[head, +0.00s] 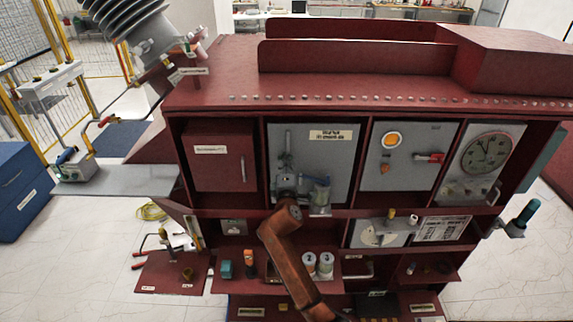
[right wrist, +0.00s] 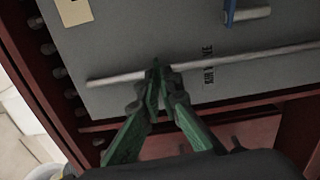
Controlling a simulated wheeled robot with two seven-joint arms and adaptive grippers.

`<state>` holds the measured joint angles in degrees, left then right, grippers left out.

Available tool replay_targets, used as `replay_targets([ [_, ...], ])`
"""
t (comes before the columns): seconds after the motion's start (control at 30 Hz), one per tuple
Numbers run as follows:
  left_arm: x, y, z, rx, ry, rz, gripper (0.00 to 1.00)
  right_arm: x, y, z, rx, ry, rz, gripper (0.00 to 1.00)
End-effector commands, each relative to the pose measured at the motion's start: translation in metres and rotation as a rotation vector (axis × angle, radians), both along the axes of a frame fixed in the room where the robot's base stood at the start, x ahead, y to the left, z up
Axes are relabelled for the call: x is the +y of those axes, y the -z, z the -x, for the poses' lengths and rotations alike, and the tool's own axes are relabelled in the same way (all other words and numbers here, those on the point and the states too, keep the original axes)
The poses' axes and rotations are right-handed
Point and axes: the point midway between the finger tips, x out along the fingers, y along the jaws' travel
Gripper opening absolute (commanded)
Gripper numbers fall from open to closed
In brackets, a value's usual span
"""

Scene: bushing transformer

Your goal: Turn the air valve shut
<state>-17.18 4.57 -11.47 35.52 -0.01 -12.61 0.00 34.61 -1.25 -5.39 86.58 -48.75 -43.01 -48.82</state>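The grey panel (head: 342,160) in the red cabinet carries a thin pipe (head: 288,140) and a clear bowl-like fitting (head: 320,190). My right gripper (head: 287,176) is in front of this panel's lower left part. In the right wrist view, the panel (right wrist: 130,40) bears the words AIR VALVE and a long pale pipe (right wrist: 250,59). The green fingers of the right gripper (right wrist: 161,70) meet at their tips over this pipe, with no clear gap. Whether the tips touch the pipe is unclear. My left gripper is out of view.
The red cabinet (head: 215,100) has a closed door (head: 222,160) to the left and a panel with an orange lamp (head: 392,140) to the right. A red wall and bolts border the panel in the wrist view.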

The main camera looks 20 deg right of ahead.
Motion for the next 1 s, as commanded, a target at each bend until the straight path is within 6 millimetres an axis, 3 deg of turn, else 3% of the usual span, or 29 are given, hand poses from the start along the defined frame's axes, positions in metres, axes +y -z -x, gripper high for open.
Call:
replay_targets([
  [0.73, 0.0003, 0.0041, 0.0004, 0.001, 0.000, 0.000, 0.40, 0.0003, 0.0024, 0.0000, -0.020, -0.001, -0.085, 0.00],
  [1.0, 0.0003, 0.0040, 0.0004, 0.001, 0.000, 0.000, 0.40, 0.0002, 0.0016, 0.0000, -0.022, 0.000, -0.083, 0.22],
])
